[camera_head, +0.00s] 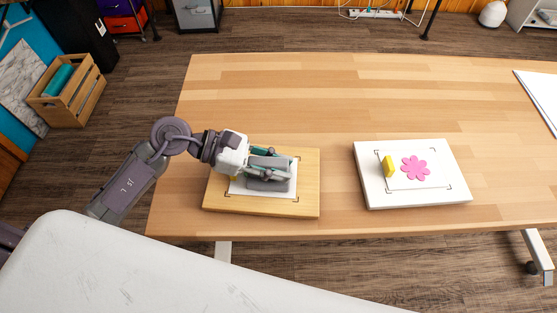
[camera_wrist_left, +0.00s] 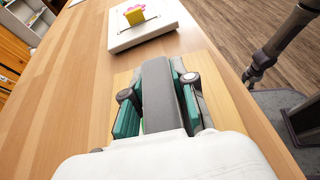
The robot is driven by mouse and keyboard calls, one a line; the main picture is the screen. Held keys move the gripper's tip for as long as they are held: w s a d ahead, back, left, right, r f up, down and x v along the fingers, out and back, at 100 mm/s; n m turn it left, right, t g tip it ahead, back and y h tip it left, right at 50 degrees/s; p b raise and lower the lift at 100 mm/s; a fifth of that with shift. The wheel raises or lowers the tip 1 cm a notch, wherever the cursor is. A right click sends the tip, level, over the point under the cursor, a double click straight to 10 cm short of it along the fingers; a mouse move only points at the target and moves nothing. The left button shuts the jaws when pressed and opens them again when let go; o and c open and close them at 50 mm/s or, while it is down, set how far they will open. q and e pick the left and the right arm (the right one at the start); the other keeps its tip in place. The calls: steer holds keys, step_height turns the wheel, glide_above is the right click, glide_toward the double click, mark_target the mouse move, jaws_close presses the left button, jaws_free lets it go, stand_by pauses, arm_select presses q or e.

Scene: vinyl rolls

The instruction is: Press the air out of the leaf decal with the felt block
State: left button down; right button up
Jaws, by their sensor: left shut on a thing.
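My left gripper (camera_head: 270,170) is shut on a grey felt block (camera_wrist_left: 160,95), which shows between its teal fingers in the left wrist view. The gripper and block are over a white sheet (camera_head: 238,187) on a light wooden board (camera_head: 307,196) at the table's front left. The leaf decal is almost wholly hidden under them. A small green sliver beside the block in the left wrist view may be part of it. I cannot tell whether the block touches the sheet. My right gripper is not in view.
To the right, a white board (camera_head: 445,154) holds a pink flower decal (camera_head: 416,168) and a yellow block (camera_head: 389,166) beside it. The wooden table (camera_head: 300,90) is bare between the boards and behind them. A white sheet lies at the far right edge.

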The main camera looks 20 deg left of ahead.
arm_select(q)
steer(key=shift+s+d, duration=0.25)
steer(key=shift+s, duration=1)
steer(key=shift+f, duration=0.1)
steer(key=shift+w+a+b, duration=0.2)
steer(key=shift+w+b, duration=0.3)
steer(key=shift+w, duration=0.4)
steer(key=shift+w+a+b, duration=0.25)
steer(key=shift+w+b, duration=0.3)
steer(key=shift+w, duration=0.7)
steer(key=shift+w+a+b, duration=0.2)
steer(key=shift+w+b, duration=0.3)
steer(key=shift+w, duration=0.75)
steer(key=shift+s, duration=0.1)
